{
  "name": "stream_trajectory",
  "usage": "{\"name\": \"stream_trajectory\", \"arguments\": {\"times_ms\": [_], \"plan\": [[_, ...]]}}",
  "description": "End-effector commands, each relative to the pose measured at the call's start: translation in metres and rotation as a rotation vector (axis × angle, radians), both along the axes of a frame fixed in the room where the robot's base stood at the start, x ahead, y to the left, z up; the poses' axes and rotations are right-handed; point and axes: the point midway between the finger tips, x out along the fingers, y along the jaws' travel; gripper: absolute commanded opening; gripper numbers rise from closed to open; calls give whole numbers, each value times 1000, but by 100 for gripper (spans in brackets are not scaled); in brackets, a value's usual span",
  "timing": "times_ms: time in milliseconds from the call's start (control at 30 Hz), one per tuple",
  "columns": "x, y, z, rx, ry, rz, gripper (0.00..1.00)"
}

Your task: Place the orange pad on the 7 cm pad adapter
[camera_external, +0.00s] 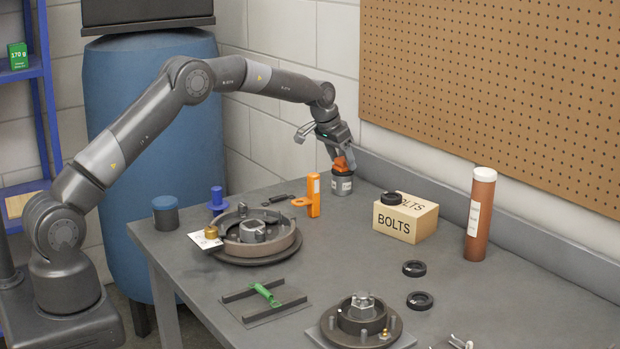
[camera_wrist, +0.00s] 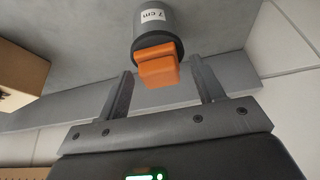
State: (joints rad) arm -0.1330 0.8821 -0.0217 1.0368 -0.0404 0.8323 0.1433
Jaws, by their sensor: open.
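The orange pad (camera_external: 345,161) rests on top of the grey 7 cm pad adapter (camera_external: 342,184), which stands upright at the back of the bench near the wall. In the wrist view the orange pad (camera_wrist: 157,66) covers part of the top of the adapter (camera_wrist: 152,30), whose label reads "7 cm". My gripper (camera_external: 338,150) is directly above them. In the wrist view my gripper (camera_wrist: 161,68) is open, with a finger on each side of the pad and visible gaps. Whether the pad is fully seated cannot be told.
A BOLTS box (camera_external: 405,217) stands right of the adapter, with a brown tube (camera_external: 480,215) beyond. An upright orange tool (camera_external: 313,195) stands close on the left. A round drum assembly (camera_external: 255,236) is at left.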

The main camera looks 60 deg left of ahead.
Motion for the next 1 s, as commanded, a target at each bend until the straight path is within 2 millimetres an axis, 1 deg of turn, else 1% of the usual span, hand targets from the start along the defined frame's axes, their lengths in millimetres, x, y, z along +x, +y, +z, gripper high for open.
{"name": "stream_trajectory", "arguments": {"times_ms": [133,267,500,600,700,800,1000], "plan": [[-1,0,6,0,-2,0,62],[-7,0,23,0,-3,0,62],[-27,0,71,0,-3,0,62],[-35,0,88,0,-2,0,62],[-40,0,102,0,-2,0,62],[-44,0,109,0,1,0,62],[-48,-1,117,0,0,-1,62]]}}
